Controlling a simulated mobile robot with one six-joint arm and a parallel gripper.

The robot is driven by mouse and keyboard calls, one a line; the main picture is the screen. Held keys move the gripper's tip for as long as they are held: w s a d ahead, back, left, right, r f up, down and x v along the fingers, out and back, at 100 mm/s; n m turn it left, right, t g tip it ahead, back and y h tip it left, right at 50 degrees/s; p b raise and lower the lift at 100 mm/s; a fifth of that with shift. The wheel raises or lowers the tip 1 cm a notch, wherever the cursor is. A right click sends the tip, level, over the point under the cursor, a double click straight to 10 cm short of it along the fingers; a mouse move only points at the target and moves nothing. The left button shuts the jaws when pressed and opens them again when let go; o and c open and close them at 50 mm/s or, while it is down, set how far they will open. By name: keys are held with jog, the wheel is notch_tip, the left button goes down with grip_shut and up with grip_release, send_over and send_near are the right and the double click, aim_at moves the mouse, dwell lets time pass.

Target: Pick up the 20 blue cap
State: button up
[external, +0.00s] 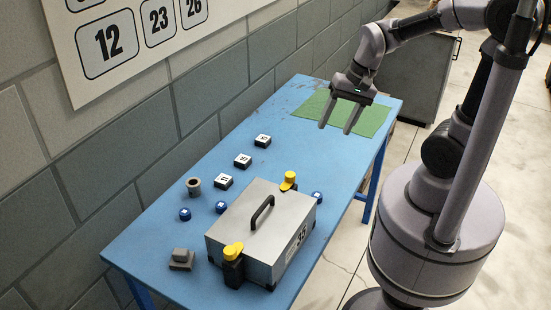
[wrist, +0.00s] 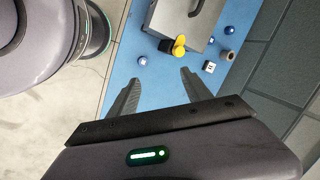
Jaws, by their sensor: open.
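Several small blue caps with white tops stand on the blue table. In the external view one cap (external: 185,214) is near the grey ring, one cap (external: 221,207) is left of the metal box, and one cap (external: 318,196) is just right of the box. Their numbers are too small to read, so I cannot tell which is 20. The wrist view shows a cap (wrist: 143,60) beyond the fingertips and another cap (wrist: 229,30) farther off. My gripper (external: 335,128) is open and empty, above the green mat, apart from all caps; its fingers show in the wrist view (wrist: 161,76).
A metal box (external: 259,217) with a black handle and yellow-topped latches stands on the blue table (external: 285,115). Black blocks with white numbered tops (external: 243,160) stand in a row. A grey ring (external: 193,187), a grey block (external: 181,259) and a green mat (external: 372,118) are also there.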

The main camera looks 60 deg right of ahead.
jog(key=w+d+f+m+g, duration=0.1)
jog(key=w+d+f+m, duration=0.2)
jog(key=d+f, duration=0.1)
jog(key=m+g+y+p, duration=0.1)
jog(key=m+y+p, duration=0.1)
jog(key=m, duration=0.3)
send_near(318, 194)
jog(key=shift+m, duration=0.3)
jog(key=f+b, duration=0.1)
jog(key=b, duration=0.1)
jog(key=f+b, duration=0.1)
jog(key=b, duration=0.1)
jog(key=w+f+b, duration=0.1)
jog(key=b, duration=0.1)
jog(key=shift+w+a+f, duration=0.1)
jog(key=shift+a+f, duration=0.25)
jog(key=shift+f, duration=0.05)
jog(key=b+x, duration=0.3)
jog(key=x, duration=0.2)
jog(key=shift+s+a+f+b, duration=0.1)
jog(key=shift+s+a+b, duration=0.3)
jog(key=shift+a, duration=0.1)
grip_shut()
